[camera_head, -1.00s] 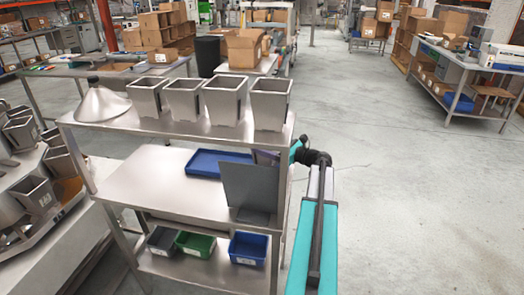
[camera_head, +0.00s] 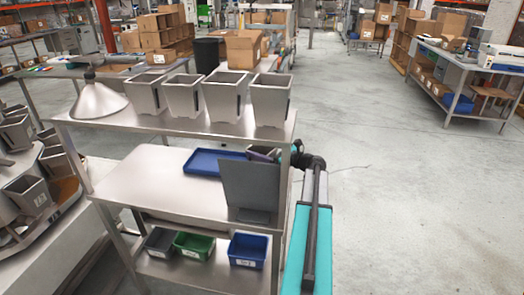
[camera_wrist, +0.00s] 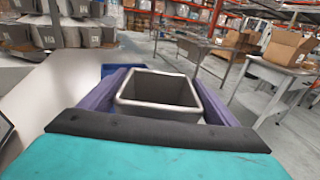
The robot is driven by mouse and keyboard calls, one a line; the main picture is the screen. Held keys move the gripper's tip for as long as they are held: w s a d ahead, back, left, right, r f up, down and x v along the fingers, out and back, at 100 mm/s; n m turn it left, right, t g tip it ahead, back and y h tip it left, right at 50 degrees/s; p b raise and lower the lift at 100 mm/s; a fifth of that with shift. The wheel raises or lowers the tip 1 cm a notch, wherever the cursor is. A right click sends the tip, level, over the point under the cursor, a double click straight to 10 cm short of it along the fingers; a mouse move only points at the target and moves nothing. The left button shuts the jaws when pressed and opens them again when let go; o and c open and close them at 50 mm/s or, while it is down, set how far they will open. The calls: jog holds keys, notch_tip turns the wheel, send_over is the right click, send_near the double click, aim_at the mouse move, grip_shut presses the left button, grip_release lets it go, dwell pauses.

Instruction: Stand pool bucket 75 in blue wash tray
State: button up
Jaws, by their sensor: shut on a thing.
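The held bucket (camera_wrist: 155,112) is a grey, square-mouthed metal bucket, upright or nearly so, with its open rim toward the wrist camera. My gripper (camera_wrist: 160,88) is shut on it, with a purple finger along each side. In the head view my gripper (camera_head: 264,155) is at the right end of the bench's middle shelf, mostly hidden behind a grey upright panel. The blue wash tray (camera_head: 207,161) lies flat on that shelf, left of the gripper, and looks empty where visible. A blue edge of it (camera_wrist: 108,71) shows beyond the bucket in the wrist view. No number is readable on the bucket.
The grey panel (camera_head: 249,188) stands at the shelf's front right. Several similar buckets (camera_head: 225,98) and a metal cone (camera_head: 97,101) stand on the shelf above. Green (camera_head: 194,245) and blue bins (camera_head: 247,250) sit below. The middle shelf's left (camera_head: 145,180) is clear.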

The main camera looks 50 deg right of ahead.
jog(key=o, duration=1.4)
jog(key=shift+s, duration=0.2)
jog(key=s+b, duration=0.1)
jog(key=s, duration=0.2)
jog(key=s+d, duration=0.1)
jog(key=s, duration=0.3)
jog(key=s+d+b, duration=0.1)
jog(key=s, duration=0.3)
jog(key=shift+s+r+b, duration=0.25)
jog(key=shift+r+b, duration=0.1)
